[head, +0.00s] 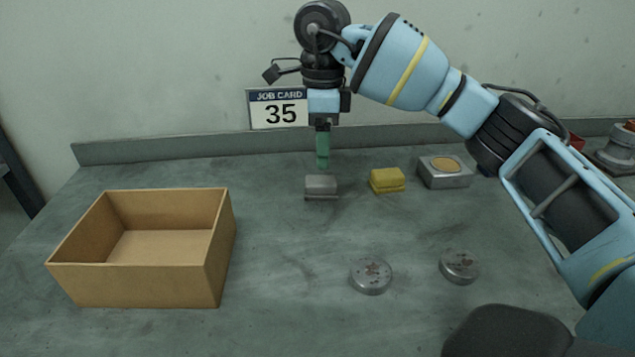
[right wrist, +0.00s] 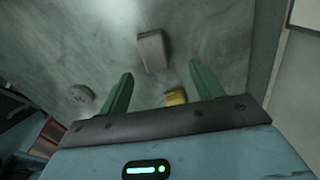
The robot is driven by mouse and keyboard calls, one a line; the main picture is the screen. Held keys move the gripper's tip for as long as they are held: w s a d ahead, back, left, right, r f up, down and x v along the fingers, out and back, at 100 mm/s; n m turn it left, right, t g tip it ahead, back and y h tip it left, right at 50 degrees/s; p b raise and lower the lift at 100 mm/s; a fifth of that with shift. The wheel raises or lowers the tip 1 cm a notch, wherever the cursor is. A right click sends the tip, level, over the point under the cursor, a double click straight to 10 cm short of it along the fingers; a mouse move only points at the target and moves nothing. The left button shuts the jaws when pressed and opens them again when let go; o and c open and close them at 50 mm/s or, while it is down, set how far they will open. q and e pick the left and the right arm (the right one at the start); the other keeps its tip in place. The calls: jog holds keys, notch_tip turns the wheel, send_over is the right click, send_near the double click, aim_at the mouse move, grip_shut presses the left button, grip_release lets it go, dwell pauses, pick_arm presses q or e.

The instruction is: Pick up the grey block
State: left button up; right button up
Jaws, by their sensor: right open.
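The grey block (head: 321,187) sits on the workbench near its back, in front of the job card. In the right wrist view the grey block (right wrist: 151,50) lies beyond the fingertips, roughly between their lines. My right gripper (head: 322,168) points down just above and behind the block in the head view. Its green fingers overlap there. In the right wrist view my right gripper (right wrist: 160,78) is open, with nothing between its fingers. My left gripper is not in view.
A yellow block (head: 387,180) sits right of the grey block, then a metal box with a yellow disc (head: 445,171). Two round metal pieces (head: 371,275) (head: 459,266) lie nearer. An open, empty cardboard box (head: 218,262) stands left. A job card (head: 277,109) reads 35.

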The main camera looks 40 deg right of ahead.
aim_at(321, 180)
jog(key=shift+s+a+f, duration=0.1)
jog(key=shift+s+f, duration=0.05)
jog(key=shift+f, duration=1.15)
jog(key=shift+s+a+f+b, duration=0.1)
jog(key=shift+a+f+b, duration=0.1)
jog(key=shift+f, duration=1.1)
jog(key=shift+s+a+f+b, duration=0.1)
jog(key=shift+f+b, duration=0.1)
jog(key=shift+f, duration=1.05)
jog(key=c, duration=1.2)
jog(key=shift+o, duration=0.2)
jog(key=shift+r, duration=0.15)
jog(key=shift+r, duration=0.55)
notch_tip(321, 180, up, 2)
jog(key=shift+r, duration=0.1)
jog(key=s+a, duration=0.3)
jog(key=a, duration=0.1)
jog(key=s+a+r, duration=0.1)
jog(key=s+a, duration=0.1)
jog(key=a, duration=0.3)
jog(key=s+a, duration=0.3)
jog(key=a, duration=0.1)
jog(key=shift+s+a+r+p, duration=0.2)
jog(key=shift+s+a+p, duration=0.05)
jog(key=shift+s+p, duration=0.1)
